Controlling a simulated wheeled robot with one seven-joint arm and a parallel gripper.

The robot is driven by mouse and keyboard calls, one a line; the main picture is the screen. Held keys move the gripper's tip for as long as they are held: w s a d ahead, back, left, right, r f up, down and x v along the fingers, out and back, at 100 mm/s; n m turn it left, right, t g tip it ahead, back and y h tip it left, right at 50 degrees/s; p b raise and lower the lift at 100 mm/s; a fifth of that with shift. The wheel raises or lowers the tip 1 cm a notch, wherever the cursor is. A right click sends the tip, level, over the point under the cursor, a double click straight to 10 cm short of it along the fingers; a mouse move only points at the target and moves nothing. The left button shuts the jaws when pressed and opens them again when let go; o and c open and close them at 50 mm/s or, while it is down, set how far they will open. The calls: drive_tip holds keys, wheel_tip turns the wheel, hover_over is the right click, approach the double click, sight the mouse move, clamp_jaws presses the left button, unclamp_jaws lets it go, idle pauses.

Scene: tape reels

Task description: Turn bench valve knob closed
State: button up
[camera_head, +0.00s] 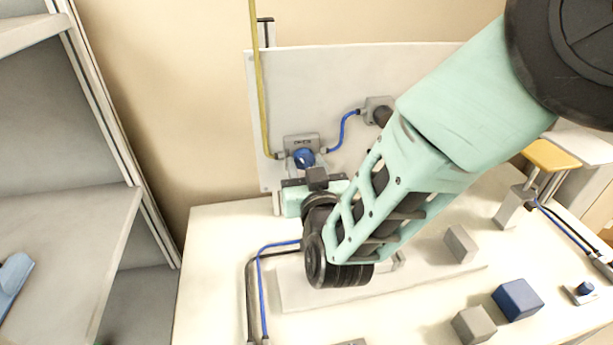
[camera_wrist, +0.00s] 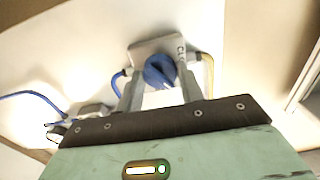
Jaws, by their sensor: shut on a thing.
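The blue valve knob (camera_head: 304,157) sits on a grey valve block (camera_head: 301,140) fixed to the white upright panel. In the wrist view the same knob (camera_wrist: 160,71) shows large, with its grip ridge slanted, on the block (camera_wrist: 150,47), which bears partly hidden lettering. My gripper (camera_wrist: 160,88) reaches toward the panel with one finger on each side of the knob, shut on it. In the head view my gripper (camera_head: 310,178) is just below the knob, and its fingers are mostly hidden.
A yellow pipe (camera_head: 259,80) runs down to the valve's left side, and a blue hose (camera_head: 342,128) leaves its right. The bench holds a blue block (camera_head: 517,299), grey blocks (camera_head: 474,325) and a yellow-topped stand (camera_head: 551,155). A shelf unit (camera_head: 70,240) stands at the left.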

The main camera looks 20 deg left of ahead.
drive_tip(key=n+b, duration=0.2)
drive_tip(key=n, duration=0.3)
drive_tip(key=shift+f+n, duration=0.1)
drive_tip(key=shift+n, duration=0.2)
drive_tip(key=n+b, duration=0.1)
drive_tip(key=n, duration=0.4)
drive_tip(key=shift+n, duration=0.3)
drive_tip(key=o, duration=1)
drive_tip(key=shift+s+d, duration=0.1)
drive_tip(key=b+v, duration=0.4)
drive_tip(key=v, duration=1.3)
drive_tip(key=shift+d, duration=0.15)
